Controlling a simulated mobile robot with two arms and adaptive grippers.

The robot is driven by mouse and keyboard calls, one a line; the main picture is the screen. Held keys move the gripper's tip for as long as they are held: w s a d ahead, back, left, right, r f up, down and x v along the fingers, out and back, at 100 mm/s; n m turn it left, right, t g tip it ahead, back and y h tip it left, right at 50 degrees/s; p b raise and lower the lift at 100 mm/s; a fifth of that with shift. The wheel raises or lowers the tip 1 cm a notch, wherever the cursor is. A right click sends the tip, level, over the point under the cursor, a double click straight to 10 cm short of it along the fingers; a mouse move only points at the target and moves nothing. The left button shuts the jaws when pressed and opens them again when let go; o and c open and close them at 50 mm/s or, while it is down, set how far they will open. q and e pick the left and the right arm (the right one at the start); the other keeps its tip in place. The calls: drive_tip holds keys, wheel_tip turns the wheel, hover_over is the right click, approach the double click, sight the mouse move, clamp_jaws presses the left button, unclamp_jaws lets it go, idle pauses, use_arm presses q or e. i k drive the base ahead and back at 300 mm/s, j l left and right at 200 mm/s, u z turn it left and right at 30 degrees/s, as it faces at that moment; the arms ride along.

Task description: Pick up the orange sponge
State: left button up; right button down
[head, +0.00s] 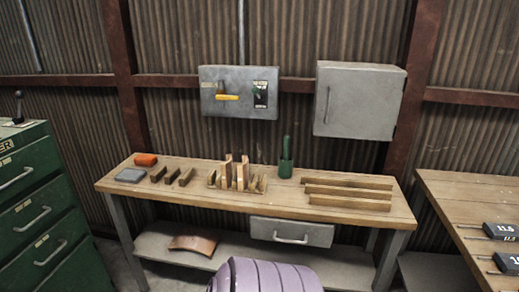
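A small orange block, which looks like the sponge (146,159), lies at the back left corner of the wooden workbench (225,187). A flat grey block (131,175) lies just in front of it. Nothing covers the sponge. Neither of my grippers shows in the head view.
Several dark brown blocks (172,175), a wooden holder with upright pieces (236,174), a green holder (286,165) and long slats (347,192) stand on the bench. A green drawer cabinet (40,205) stands left, another table (460,200) right. A purple ribbed object (262,275) is at the bottom.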

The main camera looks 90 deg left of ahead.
sight(142, 160)
drive_tip(key=u, duration=3.65)
drive_tip(key=i+z, duration=0.1)
